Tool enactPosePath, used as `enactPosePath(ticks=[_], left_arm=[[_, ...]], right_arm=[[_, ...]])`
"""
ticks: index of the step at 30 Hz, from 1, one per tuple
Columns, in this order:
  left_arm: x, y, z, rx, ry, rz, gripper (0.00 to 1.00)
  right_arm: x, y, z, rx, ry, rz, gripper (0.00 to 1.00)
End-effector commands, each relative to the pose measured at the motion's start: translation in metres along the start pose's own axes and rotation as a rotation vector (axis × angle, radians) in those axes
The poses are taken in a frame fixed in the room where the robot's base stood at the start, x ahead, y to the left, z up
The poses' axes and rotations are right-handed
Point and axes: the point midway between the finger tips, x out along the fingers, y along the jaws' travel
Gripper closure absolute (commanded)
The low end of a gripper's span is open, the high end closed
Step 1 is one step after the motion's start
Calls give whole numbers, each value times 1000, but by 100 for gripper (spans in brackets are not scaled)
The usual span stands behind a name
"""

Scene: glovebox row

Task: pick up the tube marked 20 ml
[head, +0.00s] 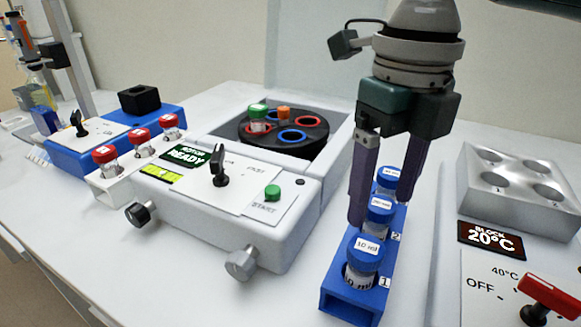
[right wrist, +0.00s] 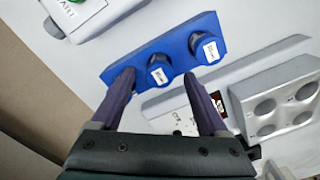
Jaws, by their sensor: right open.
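A blue rack (head: 348,300) holds three blue-capped tubes in a line. The front tube (head: 365,254) is labelled 10 ml. The middle tube (head: 380,210) has a small label that seems to read 20 ml. The back tube (head: 390,178) is partly covered and its label is too small to read surely. My right gripper (head: 382,212) points down, open, with its fingers on either side of the middle cap. In the right wrist view, a blue cap (right wrist: 160,71) shows between the fingertips (right wrist: 160,76), and another cap (right wrist: 205,48) lies beyond the right finger. My left gripper is not in view.
A white centrifuge (head: 205,215) with an open rotor (head: 285,132) stands left of the rack. A metal heating block (head: 525,190) stands close on the right, above a panel with a red lever (head: 550,291). Red-capped tubes (head: 105,155) stand farther left.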

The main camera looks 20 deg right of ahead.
Motion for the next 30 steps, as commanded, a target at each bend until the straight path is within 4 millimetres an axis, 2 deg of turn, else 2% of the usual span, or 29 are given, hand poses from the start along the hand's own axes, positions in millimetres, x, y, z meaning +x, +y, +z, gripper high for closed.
enactPosePath(ticks=[1, 4, 12, 30], left_arm=[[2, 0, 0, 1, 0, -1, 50], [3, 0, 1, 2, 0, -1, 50], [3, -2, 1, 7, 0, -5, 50], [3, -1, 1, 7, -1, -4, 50]], right_arm=[[10, 0, 0, 1, 2, 1, 22], [20, 0, 0, -1, 0, 0, 22], [23, 0, 0, -1, -2, 0, 22], [22, 0, 0, -1, -2, 0, 89]])
